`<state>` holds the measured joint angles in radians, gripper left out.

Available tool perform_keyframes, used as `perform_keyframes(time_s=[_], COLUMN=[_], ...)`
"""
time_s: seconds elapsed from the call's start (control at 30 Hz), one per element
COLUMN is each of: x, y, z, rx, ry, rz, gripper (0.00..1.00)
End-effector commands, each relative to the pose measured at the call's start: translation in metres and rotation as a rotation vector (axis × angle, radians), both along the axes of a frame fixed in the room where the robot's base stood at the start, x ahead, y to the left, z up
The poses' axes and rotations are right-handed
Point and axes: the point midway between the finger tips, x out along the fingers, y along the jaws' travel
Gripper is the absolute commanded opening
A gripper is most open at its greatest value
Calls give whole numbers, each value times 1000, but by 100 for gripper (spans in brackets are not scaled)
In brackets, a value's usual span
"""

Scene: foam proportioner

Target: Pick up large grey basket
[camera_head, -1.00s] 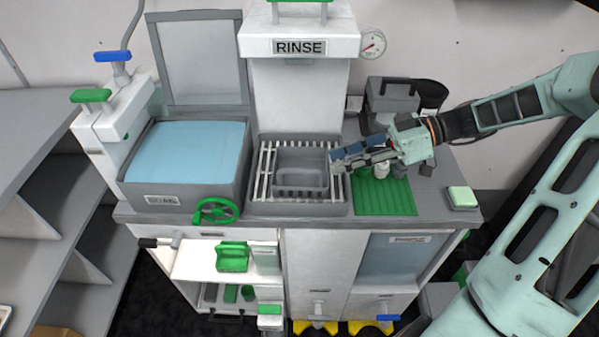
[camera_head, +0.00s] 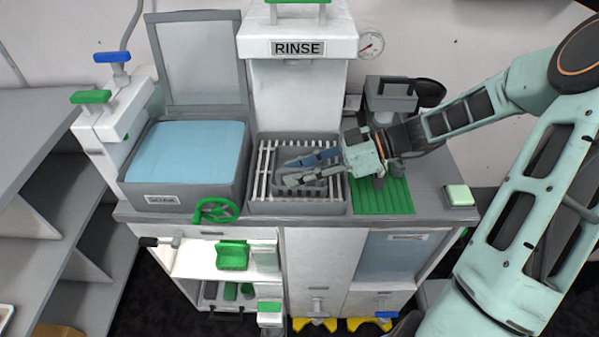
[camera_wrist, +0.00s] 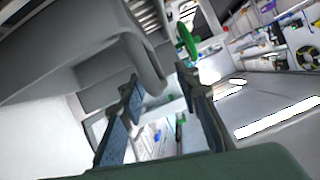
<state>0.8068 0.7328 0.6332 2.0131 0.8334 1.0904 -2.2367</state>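The large grey basket (camera_head: 313,188) sits on the white slatted rack under the RINSE housing. My gripper (camera_head: 288,172) has moved in from the right and is over the basket, hiding much of it in the head view. Its two fingers are spread apart. In the wrist view the gripper (camera_wrist: 157,76) is open, and a thick, rounded grey wall (camera_wrist: 143,50), apparently the basket's, reaches down toward the gap between the fingertips. I cannot tell whether either finger touches it.
The rinse rack (camera_head: 262,172) has bare slats left of the basket. The blue-filled soak basin (camera_head: 185,152) with its raised lid is to the left. A green ribbed mat (camera_head: 385,198) lies to the right, under my wrist. A green-white block (camera_head: 459,195) sits at the right edge.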

Motion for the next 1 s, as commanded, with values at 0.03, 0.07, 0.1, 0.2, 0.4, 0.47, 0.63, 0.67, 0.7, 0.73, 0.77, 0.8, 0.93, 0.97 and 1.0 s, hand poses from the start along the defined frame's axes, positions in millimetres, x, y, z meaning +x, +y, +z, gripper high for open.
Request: perform_keyframes(time_s=[0.03,0.07,0.1,0.2,0.4,0.47,0.63,0.67,0.7,0.73,0.77,0.8,0.93,0.97,1.0], x=[0,0,0,0,0,0,0,0,0,0,0,0,0,0,1], y=[0,0,0,0,-1,-1,-1,-1,-1,0,-1,-1,-1,-1,-1], z=[0,0,0,0,0,0,0,0,0,1,1,2,8,11,15], rx=[0,0,0,0,0,0,0,0,0,0,0,0,0,0,0], ry=[0,0,0,0,0,0,0,0,0,0,0,0,0,-1,-2], rz=[0,0,0,0,0,0,0,0,0,0,0,0,-1,-1,0], gripper=[30,27,22,12,0,0,0,0,0,0,0,0,0,0,0])
